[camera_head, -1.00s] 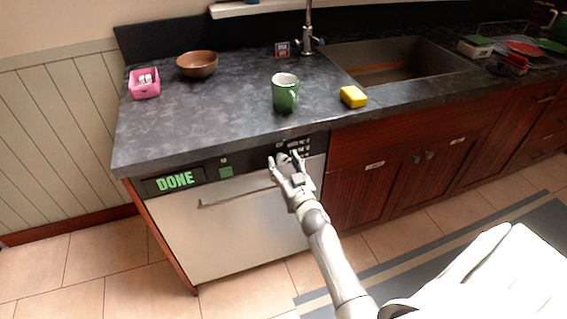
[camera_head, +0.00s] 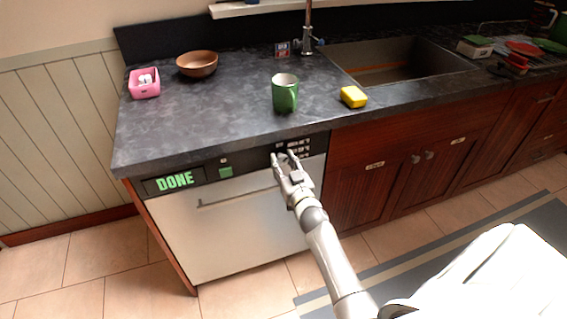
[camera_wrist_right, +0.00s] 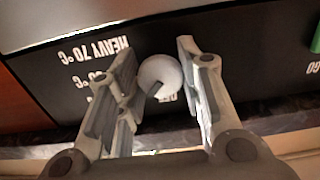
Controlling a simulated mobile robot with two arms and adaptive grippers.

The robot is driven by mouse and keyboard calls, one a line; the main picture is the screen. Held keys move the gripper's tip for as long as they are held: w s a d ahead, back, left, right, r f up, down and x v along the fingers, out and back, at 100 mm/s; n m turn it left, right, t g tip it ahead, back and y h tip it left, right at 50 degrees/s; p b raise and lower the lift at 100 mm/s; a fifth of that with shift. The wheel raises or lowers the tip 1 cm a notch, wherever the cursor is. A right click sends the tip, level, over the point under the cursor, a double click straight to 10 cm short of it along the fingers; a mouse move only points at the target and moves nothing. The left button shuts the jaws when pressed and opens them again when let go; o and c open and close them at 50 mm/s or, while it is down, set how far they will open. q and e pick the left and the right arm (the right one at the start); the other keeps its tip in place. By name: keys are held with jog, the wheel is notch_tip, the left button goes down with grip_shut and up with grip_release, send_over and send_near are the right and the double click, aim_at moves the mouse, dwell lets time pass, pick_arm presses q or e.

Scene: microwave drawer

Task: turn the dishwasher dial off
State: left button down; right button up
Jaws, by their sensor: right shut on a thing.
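The dishwasher (camera_head: 235,225) has a pale front and a black control panel under the counter. The round light-grey dial (camera_wrist_right: 160,75) sits on this panel and has a dark notch. My right gripper (camera_head: 284,158) is at the right part of the panel. In the right wrist view its fingers (camera_wrist_right: 156,60) stand on both sides of the dial and are shut on it. In the head view the fingers hide the dial. Upside-down labels, one reading "HEAVY 70 °C", lie left of the dial in the wrist view. My left gripper is not in view.
A green display (camera_head: 174,181) on the panel reads "DONE", with a green button (camera_head: 226,171) beside it. The dishwasher handle (camera_head: 232,194) juts out below. A green mug (camera_head: 285,95), yellow sponge (camera_head: 353,97), brown bowl (camera_head: 197,64) and pink box (camera_head: 144,83) stand on the counter.

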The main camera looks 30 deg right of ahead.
jog(key=shift+n, duration=0.4)
jog(key=n+b, duration=0.1)
jog(key=n, duration=0.2)
jog(key=shift+n, duration=0.3)
jog(key=n, duration=0.4)
jog(key=shift+b, duration=0.35)
jog(key=shift+n, duration=0.3)
jog(key=o, duration=1)
jog(key=shift+s, duration=0.2)
jog(key=v, duration=1.1)
jog(key=shift+s, duration=0.35)
